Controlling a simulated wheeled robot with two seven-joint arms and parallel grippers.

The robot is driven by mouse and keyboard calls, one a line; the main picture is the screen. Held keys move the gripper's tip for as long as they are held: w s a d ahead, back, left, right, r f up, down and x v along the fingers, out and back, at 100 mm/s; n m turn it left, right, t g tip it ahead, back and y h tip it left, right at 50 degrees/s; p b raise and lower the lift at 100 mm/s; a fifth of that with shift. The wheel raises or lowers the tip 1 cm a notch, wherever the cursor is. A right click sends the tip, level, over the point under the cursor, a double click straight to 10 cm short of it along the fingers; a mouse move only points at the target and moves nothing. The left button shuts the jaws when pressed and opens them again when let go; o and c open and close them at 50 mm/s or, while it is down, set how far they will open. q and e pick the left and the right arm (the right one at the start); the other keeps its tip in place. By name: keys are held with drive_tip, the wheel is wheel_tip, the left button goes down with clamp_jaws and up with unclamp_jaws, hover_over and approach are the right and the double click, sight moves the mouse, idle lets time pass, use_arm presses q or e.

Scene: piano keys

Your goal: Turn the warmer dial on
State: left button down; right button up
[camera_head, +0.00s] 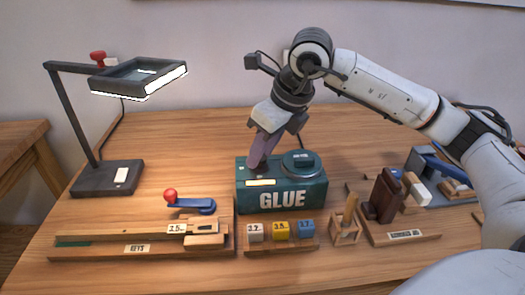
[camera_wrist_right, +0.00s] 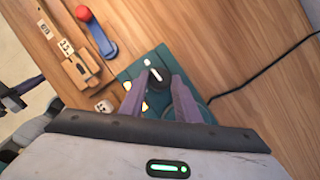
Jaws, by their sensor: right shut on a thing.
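The green glue warmer (camera_head: 228,196) stands on the table with "GLUE" on its front and a round lidded pot (camera_head: 301,162) on the right of its top. My right gripper (camera_head: 256,170) reaches down to the left of the top. In the right wrist view the dark dial (camera_wrist_right: 158,76) with a light mark sits between the fingertips of my right gripper (camera_wrist_right: 160,79), which is shut on it. In the head view the fingers hide the dial. A pale strip (camera_head: 261,183) shows in front of the fingers.
A desk lamp (camera_head: 107,178) stands at the left. A wooden key jig (camera_head: 95,251) with a blue red-knobbed lever (camera_head: 193,205) lies front left. Labelled blocks (camera_head: 281,231), a small wooden stand (camera_head: 346,232) and dark wood blocks (camera_head: 385,195) stand close by. A cable (camera_wrist_right: 262,72) runs behind the warmer.

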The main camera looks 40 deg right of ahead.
drive_tip(key=shift+m, duration=0.3)
drive_tip(key=o, duration=1)
drive_tip(key=shift+o, duration=0.2)
drive_tip(key=a+v, duration=0.1)
drive_tip(key=v, duration=0.9)
drive_tip(key=shift+d+r+p, duration=0.2)
drive_tip(key=shift+d+p, duration=0.15)
drive_tip(key=shift+d, duration=0.05)
